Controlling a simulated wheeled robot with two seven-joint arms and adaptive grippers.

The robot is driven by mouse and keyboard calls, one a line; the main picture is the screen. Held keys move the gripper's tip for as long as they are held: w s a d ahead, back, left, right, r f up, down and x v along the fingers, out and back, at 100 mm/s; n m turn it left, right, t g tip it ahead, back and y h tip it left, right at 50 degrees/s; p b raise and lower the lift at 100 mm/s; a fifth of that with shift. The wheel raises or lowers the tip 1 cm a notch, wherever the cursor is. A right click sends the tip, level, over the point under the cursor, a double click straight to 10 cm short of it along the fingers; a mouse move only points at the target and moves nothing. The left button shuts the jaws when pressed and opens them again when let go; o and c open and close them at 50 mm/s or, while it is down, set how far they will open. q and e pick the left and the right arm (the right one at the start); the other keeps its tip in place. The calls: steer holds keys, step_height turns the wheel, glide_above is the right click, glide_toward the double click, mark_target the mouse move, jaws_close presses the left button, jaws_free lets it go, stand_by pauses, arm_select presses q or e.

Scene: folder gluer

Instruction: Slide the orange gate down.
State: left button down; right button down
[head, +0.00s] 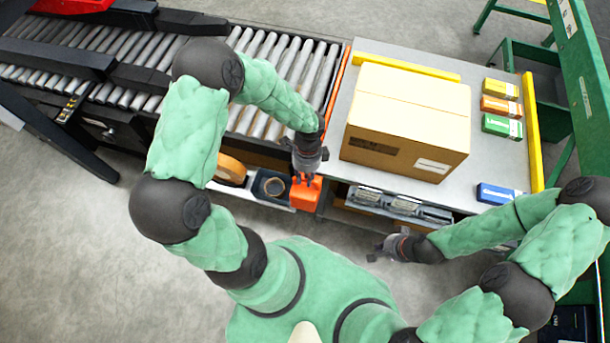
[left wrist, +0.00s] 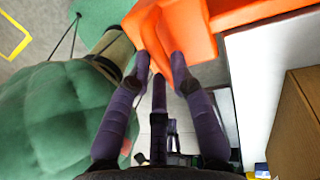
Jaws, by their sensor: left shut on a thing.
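The orange gate (head: 306,194) shows as an orange block at the near edge of the table, with a thin orange strip running back along the gap between the roller conveyor and the table. My left gripper (head: 302,177) reaches down onto the block from above. In the left wrist view its fingers (left wrist: 160,62) close on a part of the orange gate (left wrist: 190,28). The exact contact is partly hidden by the fingers. My right gripper (head: 377,252) is apart from the gate, in front of the table, and its fingers are too small to read.
A cardboard box (head: 408,120) stands on the grey table (head: 365,75), right of the gate. Small coloured boxes (head: 500,108) line the table's right side, beside a yellow rail (head: 533,140). The roller conveyor (head: 262,122) lies left. A shelf below holds a tape roll (head: 231,170).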

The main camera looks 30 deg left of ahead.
arm_select(q)
steer(key=c, duration=1.4)
jaws_free()
steer(key=shift+s+f, duration=0.15)
steer(key=shift+f, duration=0.15)
steer(key=o, duration=0.3)
steer(key=shift+w, duration=0.2)
steer(key=shift+r, duration=0.15)
step_height(320, 180, up, 12)
steer(key=w, duration=0.2)
steer(key=shift+a+f, duration=0.2)
steer(key=shift+a, duration=0.05)
steer(key=s+d+f+n+t+h+p, duration=0.1)
steer(key=s+d+f+n, duration=0.2)
steer(key=d+f+n, duration=0.2)
steer(key=s+d+f+n+t+h+p, duration=0.1)
steer(key=s+d+f+n, duration=0.3)
steer(key=f+n, duration=0.8)
steer(key=d+f+h, duration=0.1)
steer(key=d, duration=0.1)
steer(key=shift+s+d+f+n+t, duration=0.3)
